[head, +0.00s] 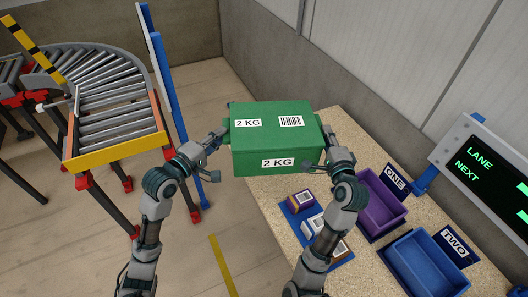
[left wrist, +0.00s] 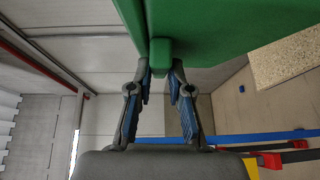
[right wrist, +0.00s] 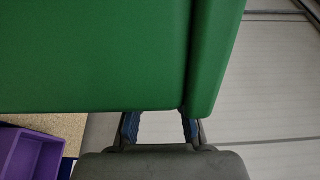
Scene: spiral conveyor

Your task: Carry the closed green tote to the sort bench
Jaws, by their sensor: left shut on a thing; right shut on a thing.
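The closed green tote (head: 275,157) has a flat lid, two white "2 KG" labels and a barcode. My left gripper (head: 223,138) is shut on the tote's left side; the left wrist view shows its fingers (left wrist: 160,72) around a green tab. My right gripper (head: 325,152) is shut on the tote's right side; in the right wrist view the tote (right wrist: 95,55) hides its fingertips. The tote looks level and overlaps the far part of the speckled sort bench (head: 364,247) in the head view. Any gap beneath it cannot be told.
A blue mat with small boxes (head: 302,201) lies on the bench nearer me. A purple bin (head: 382,204) marked ONE and a blue bin (head: 427,265) marked TWO stand right of it. A lane screen (head: 485,165) stands behind. A roller conveyor (head: 115,105) curves at left.

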